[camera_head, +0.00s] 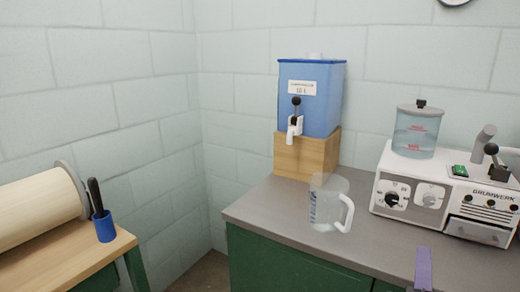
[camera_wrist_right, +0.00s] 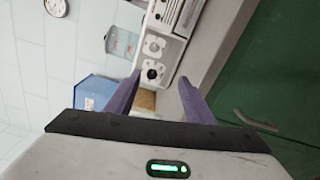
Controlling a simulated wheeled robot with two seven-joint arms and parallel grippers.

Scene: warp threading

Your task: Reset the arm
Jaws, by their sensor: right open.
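My right gripper (camera_wrist_right: 159,78) shows two purple fingers spread apart, with nothing between them. In the head view only a purple finger of the right gripper (camera_head: 423,268) shows at the bottom right, in front of the grey counter (camera_head: 265,212). It is apart from the clear measuring jug (camera_head: 322,208), which stands upright on the counter to its left. The rest of the right arm is out of the head view. My left gripper is in neither view.
A blue dispenser (camera_head: 318,95) with a tap sits on a wooden block (camera_head: 290,158) behind the jug. A white machine (camera_head: 450,188) carrying a clear tank (camera_head: 415,135) stands at right. A blue cup (camera_head: 104,227) and large roll (camera_head: 35,208) are on the left wooden table.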

